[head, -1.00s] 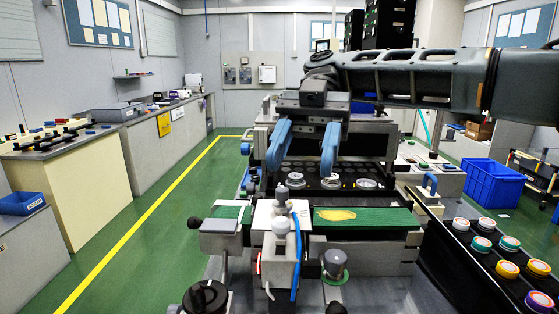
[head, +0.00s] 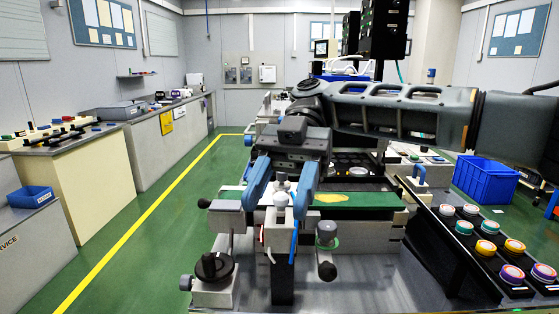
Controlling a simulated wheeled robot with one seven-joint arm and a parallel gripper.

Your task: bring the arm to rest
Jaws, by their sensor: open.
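My gripper (head: 281,186) is in the head view, left of the picture's right-hand arm links. Its two blue fingers point down and stand apart, with nothing seen between them that they hold. The fingers are over or in front of the machine with the green belt (head: 368,198); how far above it they are, I cannot tell. A white knob-topped part (head: 280,199) of the machine shows between and below the fingertips. My arm reaches in from the right edge and hides part of the bench behind.
A dark rack (head: 470,245) with several coloured round parts stands at the right. A blue crate (head: 486,179) is on the floor behind it. A black round knob (head: 213,266) is at the front left. The green floor (head: 165,235) at the left is clear.

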